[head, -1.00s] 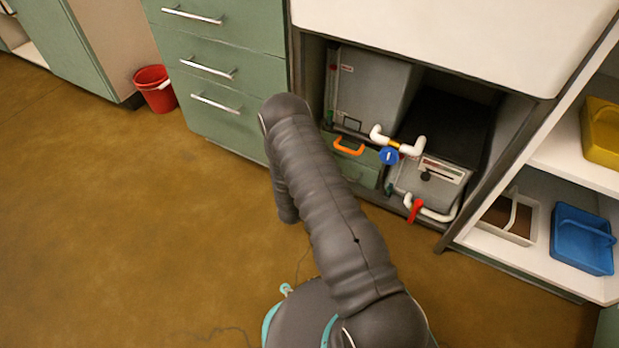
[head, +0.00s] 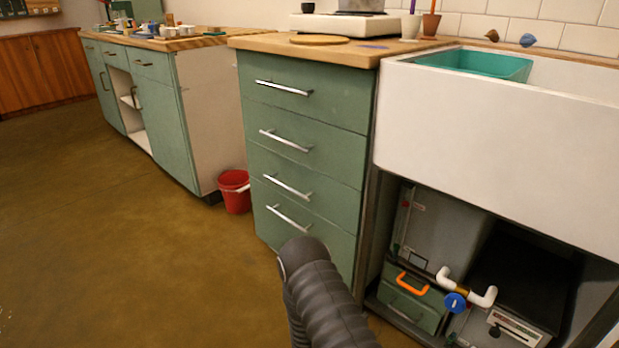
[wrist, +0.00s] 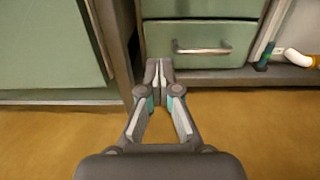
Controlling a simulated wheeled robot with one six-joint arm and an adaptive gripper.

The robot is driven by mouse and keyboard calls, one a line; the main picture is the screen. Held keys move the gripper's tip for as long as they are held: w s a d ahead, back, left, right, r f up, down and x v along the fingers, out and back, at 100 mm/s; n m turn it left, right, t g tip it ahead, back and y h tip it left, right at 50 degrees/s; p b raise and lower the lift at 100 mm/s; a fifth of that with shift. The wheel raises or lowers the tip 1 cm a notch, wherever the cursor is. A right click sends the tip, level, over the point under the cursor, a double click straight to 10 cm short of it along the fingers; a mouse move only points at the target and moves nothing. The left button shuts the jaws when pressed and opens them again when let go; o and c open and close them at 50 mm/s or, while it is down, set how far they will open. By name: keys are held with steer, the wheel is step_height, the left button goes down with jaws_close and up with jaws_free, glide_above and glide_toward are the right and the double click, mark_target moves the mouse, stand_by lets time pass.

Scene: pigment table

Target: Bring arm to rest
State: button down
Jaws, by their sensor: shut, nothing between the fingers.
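My gripper (wrist: 158,72) is in the wrist view, its two fingers together at the tips with nothing between them. It points toward the lower part of the green cabinetry, over the brown floor. In the head view my dark ribbed arm rises from the bottom edge, in front of the green drawer unit (head: 306,125). The gripper itself is hidden in the head view.
A white sink (head: 490,125) holds a teal basin (head: 478,63). Below it are grey boxes with white pipes, a blue valve (head: 455,303) and an orange handle (head: 412,284). A red bucket (head: 235,192) stands by the cabinets. The floor (head: 110,250) at left is clear.

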steer(key=s+d+m+g+h, duration=0.2)
steer(key=s+d+m+g, duration=0.25)
steer(key=s+g, duration=0.35)
steer(key=s+r+m+g+y+p, duration=0.1)
steer(key=s+r+m+g+y, duration=0.1)
steer(key=s+r+m+g, duration=0.6)
steer(key=s+a+r+m+t+y+p, duration=0.1)
steer(key=s+a+r+m+y, duration=0.2)
steer(key=r, duration=0.6)
steer(key=s+a+r+m+t+y+p, duration=0.1)
steer(key=a+r+m+y+p, duration=0.1)
steer(key=a+r+m+y, duration=0.45)
steer(key=s+r+m+t+y+p, duration=0.1)
steer(key=s+r+m+y, duration=0.15)
steer(key=r, duration=0.85)
steer(key=s+r+m+t+p, duration=0.1)
steer(key=s+r+t+p, duration=0.1)
steer(key=r, duration=0.6)
steer(key=s+r+m+t+y+p, duration=0.1)
steer(key=r+t, duration=0.3)
steer(key=r, duration=0.5)
steer(key=shift+s+d+r+p, duration=0.2)
steer(key=shift+s+p, duration=0.15)
steer(key=shift+s, duration=0.55)
